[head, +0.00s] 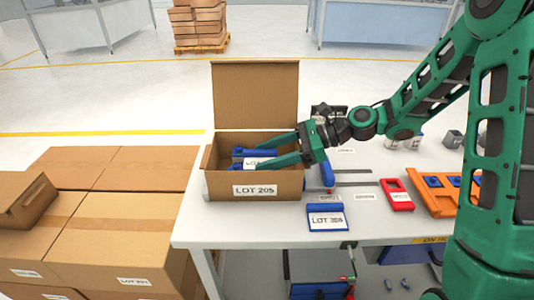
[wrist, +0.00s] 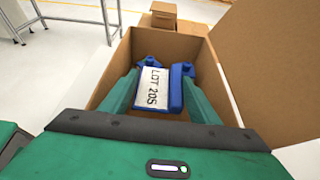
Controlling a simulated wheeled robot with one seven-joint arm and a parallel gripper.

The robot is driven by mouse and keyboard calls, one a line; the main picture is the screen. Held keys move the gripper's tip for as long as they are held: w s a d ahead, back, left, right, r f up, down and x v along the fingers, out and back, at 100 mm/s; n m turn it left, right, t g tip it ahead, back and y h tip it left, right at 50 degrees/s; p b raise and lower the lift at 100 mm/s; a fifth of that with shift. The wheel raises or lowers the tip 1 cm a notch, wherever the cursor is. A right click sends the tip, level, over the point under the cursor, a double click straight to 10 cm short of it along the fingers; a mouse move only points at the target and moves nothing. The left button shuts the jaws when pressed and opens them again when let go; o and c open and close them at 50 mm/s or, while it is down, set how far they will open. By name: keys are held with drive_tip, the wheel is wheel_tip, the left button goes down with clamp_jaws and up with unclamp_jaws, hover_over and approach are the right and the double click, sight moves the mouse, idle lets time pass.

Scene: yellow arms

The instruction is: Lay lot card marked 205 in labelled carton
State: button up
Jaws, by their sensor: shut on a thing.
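The open carton (head: 285,188) stands at the table's left end with its lid up; its front label reads LOT 205. My gripper (head: 252,157) reaches in over its right side. Its two green fingers (wrist: 161,95) are shut on the blue-backed lot card (wrist: 152,88), whose white face reads LOT 205 in the wrist view. The card is inside the carton's walls; whether it touches the floor I cannot tell. Other blue parts (wrist: 184,68) show in the carton just beyond the card, partly hidden by it.
Another blue card (head: 326,218), apparently marked LOT 304 or 306, lies on the white table (head: 260,227) in front of the carton. A red-framed piece (head: 397,194) and an orange tray (head: 436,201) lie to the right. Brown boxes (head: 100,220) fill the floor at left.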

drive_tip(key=o, duration=1.1)
drive_tip(key=shift+r, duration=0.1)
drive_tip(key=shift+r, duration=0.25)
drive_tip(key=v, duration=1.2)
drive_tip(key=shift+f, duration=0.1)
drive_tip(key=shift+d+f, duration=0.1)
